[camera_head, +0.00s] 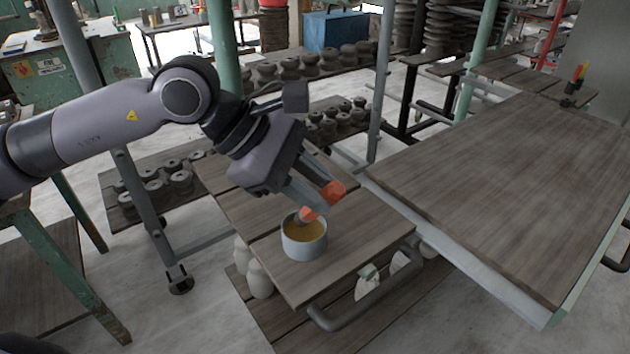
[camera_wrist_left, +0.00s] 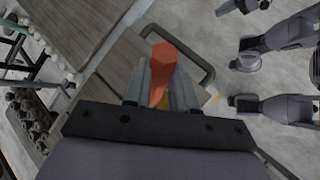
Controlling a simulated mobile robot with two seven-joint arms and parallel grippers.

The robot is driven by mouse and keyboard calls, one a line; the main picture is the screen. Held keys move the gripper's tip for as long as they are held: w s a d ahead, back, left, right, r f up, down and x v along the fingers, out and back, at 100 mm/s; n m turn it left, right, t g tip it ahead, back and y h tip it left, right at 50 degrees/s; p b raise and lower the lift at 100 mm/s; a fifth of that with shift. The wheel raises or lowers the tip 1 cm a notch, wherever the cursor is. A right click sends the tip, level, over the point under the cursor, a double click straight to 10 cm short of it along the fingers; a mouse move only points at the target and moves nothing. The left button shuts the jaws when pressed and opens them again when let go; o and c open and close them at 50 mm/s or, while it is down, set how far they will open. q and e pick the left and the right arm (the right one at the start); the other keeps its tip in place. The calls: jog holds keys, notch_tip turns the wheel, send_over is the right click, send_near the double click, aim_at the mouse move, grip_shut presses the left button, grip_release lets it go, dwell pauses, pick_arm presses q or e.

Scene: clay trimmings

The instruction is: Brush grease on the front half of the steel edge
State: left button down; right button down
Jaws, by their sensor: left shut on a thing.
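My left gripper (camera_head: 318,194) is shut on an orange-handled brush (camera_head: 333,190). The brush's lower end is at the mouth of a grey pot (camera_head: 304,243) holding yellow-brown grease (camera_head: 302,229); I cannot tell how deep it dips. The orange handle also shows between the fingers in the left wrist view (camera_wrist_left: 162,72). The pot stands on a small wooden-topped cart (camera_head: 372,228). The steel edge (camera_head: 455,250) runs along the near left side of the large wooden table (camera_head: 510,180), to the right of the gripper and apart from it. My right gripper is not in view.
The large table's top is mostly bare, with small red and yellow-handled items (camera_head: 575,82) at its far end. A green post (camera_head: 222,45) and grey post (camera_head: 380,80) stand behind the cart. Clay pieces (camera_head: 335,118) fill racks behind. A bent handle (camera_head: 345,318) juts from the cart's front.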

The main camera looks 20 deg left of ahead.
pick_arm(q)
jog(key=shift+f+b, duration=0.7)
jog(key=shift+b, duration=0.05)
dwell(1.3)
jog(key=shift+f+b, duration=0.15)
jog(key=shift+b, duration=0.3)
dwell(1.4)
jog(key=shift+r+p, duration=1.7)
jog(key=shift+r, duration=2)
jog(key=shift+f, duration=0.1)
